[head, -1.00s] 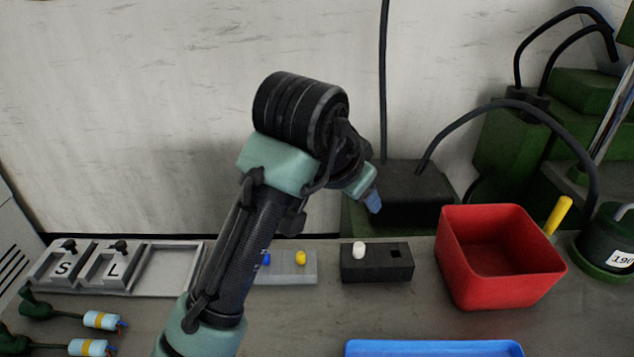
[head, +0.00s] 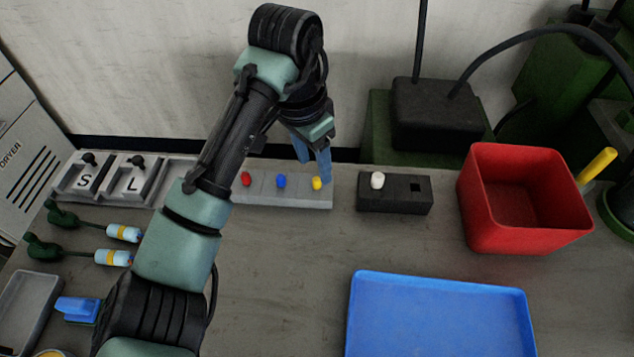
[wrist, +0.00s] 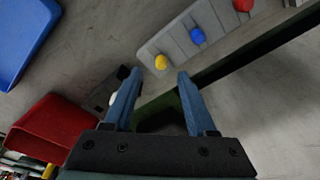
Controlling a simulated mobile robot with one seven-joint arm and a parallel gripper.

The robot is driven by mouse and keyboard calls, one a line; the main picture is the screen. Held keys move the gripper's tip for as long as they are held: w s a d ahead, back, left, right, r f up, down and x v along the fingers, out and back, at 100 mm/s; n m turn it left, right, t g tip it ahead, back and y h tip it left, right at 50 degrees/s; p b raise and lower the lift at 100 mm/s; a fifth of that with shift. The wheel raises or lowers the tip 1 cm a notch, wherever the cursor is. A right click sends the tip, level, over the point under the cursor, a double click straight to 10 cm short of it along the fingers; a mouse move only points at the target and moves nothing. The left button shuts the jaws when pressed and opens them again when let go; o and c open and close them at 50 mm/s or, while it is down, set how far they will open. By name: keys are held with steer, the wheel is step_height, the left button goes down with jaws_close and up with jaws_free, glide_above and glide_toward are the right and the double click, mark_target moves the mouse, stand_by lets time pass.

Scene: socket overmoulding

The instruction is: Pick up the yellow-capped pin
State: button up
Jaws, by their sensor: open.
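The yellow-capped pin (head: 317,183) stands in the right end of a grey rack (head: 262,196), beside a blue-capped pin (head: 281,181) and a red-capped pin (head: 246,179). Only the caps show clearly. My gripper (head: 316,165) is open and empty, just behind and above the yellow cap in the head view. In the wrist view my gripper (wrist: 154,78) shows its two blue fingers apart, with the yellow cap (wrist: 161,62) beyond the tips and between their lines. I see no contact with the cap.
A black block (head: 394,204) with a white-capped pin (head: 377,181) and a square hole is right of the rack. A red bin (head: 476,218) and a blue tray (head: 440,281) are further right and in front. The middle front of the table is clear.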

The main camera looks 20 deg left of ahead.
mark_target(317, 179)
steer(key=f, duration=0.4)
steer(key=shift+w+d+f, duration=0.15)
steer(key=shift+w+f, duration=0.05)
steer(key=shift+w, duration=0.15)
jaws_close()
